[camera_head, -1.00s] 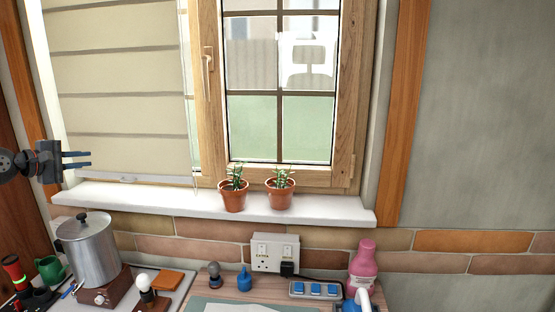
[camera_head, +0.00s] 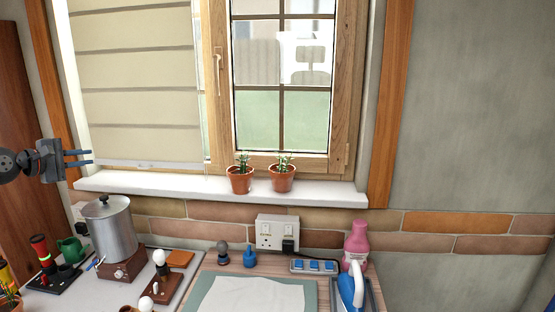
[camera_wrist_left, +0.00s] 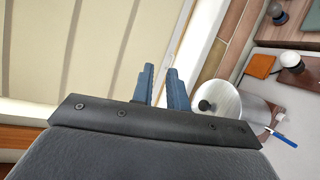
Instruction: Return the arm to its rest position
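My left gripper (camera_head: 91,157) is at the left edge of the head view, raised in front of the blind's left side and above the left end of the white window sill (camera_head: 330,192). Its two blue fingers point right with a gap between them and hold nothing. The fingers also show in the left wrist view (camera_wrist_left: 160,78), apart and empty against the blind. My right gripper is not in view.
Below stand a metal pot (camera_head: 113,232) on a brown burner, light bulbs on stands, a blue iron (camera_head: 350,288), a pink bottle (camera_head: 356,240) and a socket (camera_head: 277,233). Two potted plants (camera_head: 240,180) (camera_head: 282,178) stand on the sill. Air around the gripper looks clear.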

